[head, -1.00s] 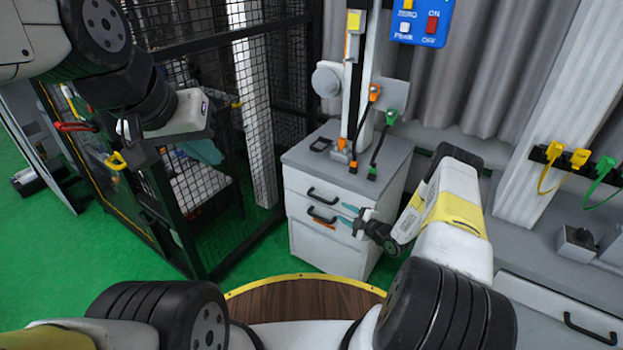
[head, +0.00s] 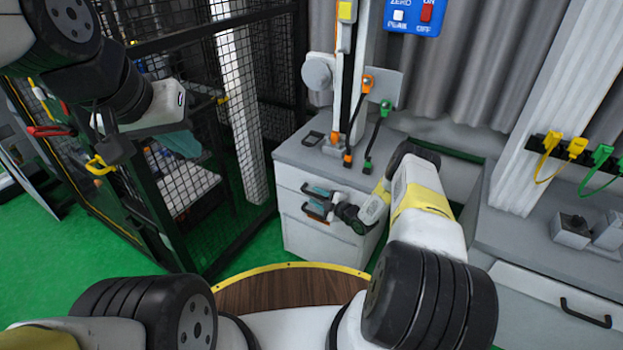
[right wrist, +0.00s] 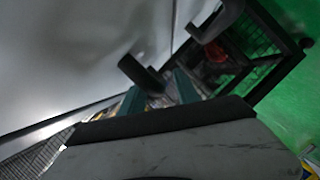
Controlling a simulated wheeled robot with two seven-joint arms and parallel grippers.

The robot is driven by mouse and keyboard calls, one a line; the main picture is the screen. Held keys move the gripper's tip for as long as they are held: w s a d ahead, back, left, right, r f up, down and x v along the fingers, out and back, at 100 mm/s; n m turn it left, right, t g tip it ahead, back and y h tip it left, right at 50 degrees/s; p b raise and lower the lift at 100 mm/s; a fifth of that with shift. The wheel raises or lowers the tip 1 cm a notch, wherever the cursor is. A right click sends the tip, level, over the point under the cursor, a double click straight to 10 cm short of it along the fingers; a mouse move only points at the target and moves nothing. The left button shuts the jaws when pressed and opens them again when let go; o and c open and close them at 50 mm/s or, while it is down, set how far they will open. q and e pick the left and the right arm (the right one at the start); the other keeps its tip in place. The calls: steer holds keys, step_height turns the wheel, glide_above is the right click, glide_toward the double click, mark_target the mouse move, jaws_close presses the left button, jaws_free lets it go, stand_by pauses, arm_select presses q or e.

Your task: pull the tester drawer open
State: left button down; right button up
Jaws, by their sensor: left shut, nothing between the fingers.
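The tester is a grey-white cabinet (head: 335,245) with two drawer fronts, each with a black bar handle. My right gripper (head: 317,199) is at the handles, on the left part of the drawer fronts. Its teal fingers are open and apart. In the right wrist view, a dark handle bar (right wrist: 140,72) reaches in between the fingertips of the right gripper (right wrist: 158,92); I cannot tell whether they touch it. A second handle (right wrist: 218,20) shows beyond. The drawers look closed. My left gripper (head: 182,143) is shut and empty, raised at the left in front of the mesh cage.
The mesh cage (head: 190,190) stands close left of the cabinet. Cables with orange and green plugs (head: 375,135) hang above the cabinet top. A bench (head: 540,285) with its own drawer handle is at the right. Green floor lies before the cabinet.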

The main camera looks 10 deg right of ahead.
steer(key=shift+c, duration=0.2)
jaws_close()
stand_by(1.3)
